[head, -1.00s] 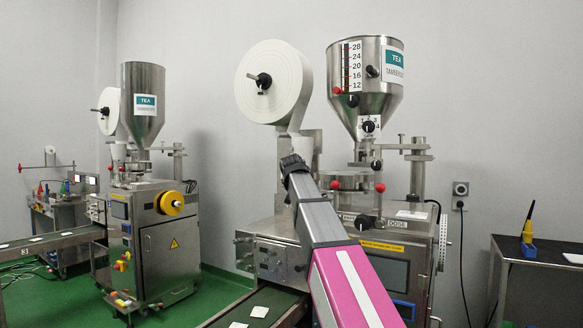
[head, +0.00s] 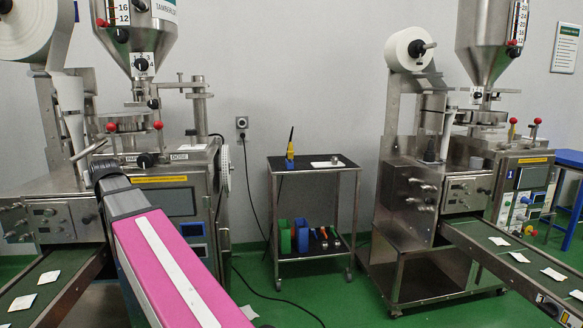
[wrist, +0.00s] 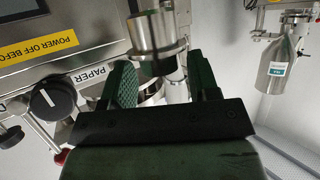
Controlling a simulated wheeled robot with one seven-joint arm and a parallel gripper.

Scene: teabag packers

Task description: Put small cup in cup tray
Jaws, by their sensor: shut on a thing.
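My gripper (head: 92,160) is at the end of my arm at the left of the head view, in front of the left tea machine. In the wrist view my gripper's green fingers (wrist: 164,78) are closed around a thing. A small metal cup-like cylinder (wrist: 153,32) shows at and beyond the fingertips; it appears to be the small cup. Its lower part is dark and partly hidden by the fingers. I cannot clearly pick out the cup tray. A small pale flat item (head: 327,163) with something on it lies on the black cart top, too small to identify.
The left machine (head: 170,200) stands close behind my gripper. The cart (head: 307,170) stands between it and the right machine (head: 410,220). A yellow handheld device (head: 290,152) stands on the cart top. Blue and green bins (head: 293,237) sit on its lower shelf. Green floor lies ahead.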

